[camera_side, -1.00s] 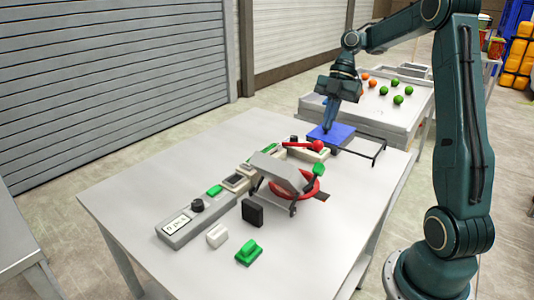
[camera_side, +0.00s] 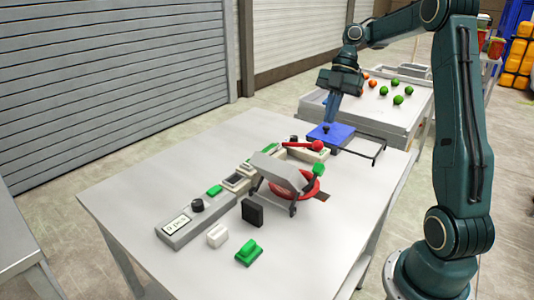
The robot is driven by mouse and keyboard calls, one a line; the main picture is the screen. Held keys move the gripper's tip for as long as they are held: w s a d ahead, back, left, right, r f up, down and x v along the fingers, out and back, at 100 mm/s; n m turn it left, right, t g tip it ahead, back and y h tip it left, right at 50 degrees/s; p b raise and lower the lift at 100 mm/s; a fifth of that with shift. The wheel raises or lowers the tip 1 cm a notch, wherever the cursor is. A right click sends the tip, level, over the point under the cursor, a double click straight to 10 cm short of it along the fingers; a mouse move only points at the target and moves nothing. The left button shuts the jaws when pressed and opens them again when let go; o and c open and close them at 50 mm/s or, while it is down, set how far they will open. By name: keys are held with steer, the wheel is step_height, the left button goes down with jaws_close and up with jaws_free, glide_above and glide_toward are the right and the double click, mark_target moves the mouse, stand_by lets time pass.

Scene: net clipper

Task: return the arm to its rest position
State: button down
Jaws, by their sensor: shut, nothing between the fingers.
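My gripper (camera_side: 327,122) points down just above the blue plate (camera_side: 340,137) at the far right end of the table. It is shut and empty. The net clipper (camera_side: 285,173) stands in the middle of the table, with a red ring, a grey body and a red-knobbed lever (camera_side: 317,145).
A grey control box (camera_side: 190,219) with a display, a black block (camera_side: 252,212), a white block (camera_side: 217,235) and a green block (camera_side: 249,252) are on the table (camera_side: 150,180). Behind is a tray table (camera_side: 375,117) with orange and green balls. The table's left part is clear.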

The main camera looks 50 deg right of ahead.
steer(key=s+a+r+m+t+h, duration=0.1)
steer(key=s+a+r+m, duration=0.15)
steer(key=a+m, duration=0.4)
steer(key=s+a+r+m+t+h, duration=0.1)
steer(key=s+a+r+m+h, duration=0.15)
steer(key=a, duration=0.75)
steer(key=s+a+f+m+t+h, duration=0.1)
steer(key=s+a+f+m+t, duration=0.1)
steer(key=s+m, duration=0.7)
steer(key=shift+s+a+f+t+h, duration=0.15)
steer(key=shift+s+a+t+h, duration=0.3)
steer(key=shift+s+t, duration=0.4)
